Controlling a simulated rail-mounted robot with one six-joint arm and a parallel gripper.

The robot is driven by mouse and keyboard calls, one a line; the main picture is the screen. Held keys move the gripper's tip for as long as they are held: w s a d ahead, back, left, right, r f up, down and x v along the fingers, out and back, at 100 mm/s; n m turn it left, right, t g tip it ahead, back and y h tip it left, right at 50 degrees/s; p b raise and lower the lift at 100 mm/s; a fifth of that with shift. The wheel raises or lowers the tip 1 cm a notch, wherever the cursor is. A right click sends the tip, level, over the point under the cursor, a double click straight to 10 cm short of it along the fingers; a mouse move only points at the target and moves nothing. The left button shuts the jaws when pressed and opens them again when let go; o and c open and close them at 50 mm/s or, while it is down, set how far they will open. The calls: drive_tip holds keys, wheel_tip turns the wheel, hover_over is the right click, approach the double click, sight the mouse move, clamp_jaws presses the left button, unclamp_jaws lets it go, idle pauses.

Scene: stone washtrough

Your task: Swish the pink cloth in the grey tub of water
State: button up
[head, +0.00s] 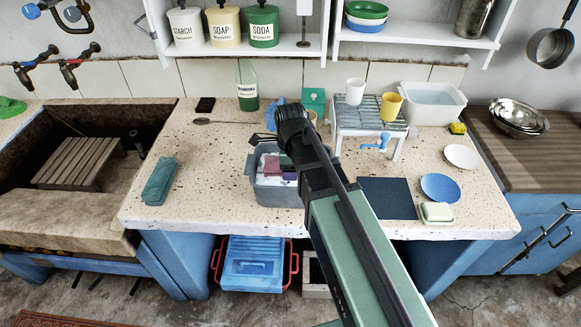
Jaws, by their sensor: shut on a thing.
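The grey tub (262,192) stands on the speckled stone counter, left of the middle, with its right side hidden behind my arm. Pink cloth (271,165) shows inside the tub among pale and purplish patches; I cannot tell clearly where the water surface is. My gripper (292,140) is over the tub, at the end of my arm. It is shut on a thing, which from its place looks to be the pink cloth. The fingertips and their contact with the cloth are mostly hidden by my own wrist.
A folded teal cloth (160,181) lies left of the tub. A green bottle (247,88) stands behind. A rack (370,115) with cups, a clear basin (432,103), a dark mat (385,197), a blue plate (440,187) and a soap dish (437,213) are right. The counter's left front is clear.

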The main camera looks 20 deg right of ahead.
drive_tip(key=shift+f+b, duration=2.2)
drive_tip(key=shift+f, duration=0.5)
drive_tip(key=shift+w+a, duration=0.25)
drive_tip(key=shift+a, duration=0.7)
drive_tip(key=shift+s+d, duration=0.3)
drive_tip(key=shift+d, duration=0.65)
drive_tip(key=shift+s+d, duration=0.25)
drive_tip(key=shift+d, duration=0.7)
drive_tip(key=shift+w+a, duration=0.3)
drive_tip(key=shift+a, duration=0.65)
drive_tip(key=shift+w+a, duration=0.25)
drive_tip(key=shift+a, duration=0.7)
drive_tip(key=shift+s+d, duration=0.3)
drive_tip(key=shift+d, duration=0.65)
drive_tip(key=shift+s+d, duration=0.25)
drive_tip(key=shift+d, duration=0.7)
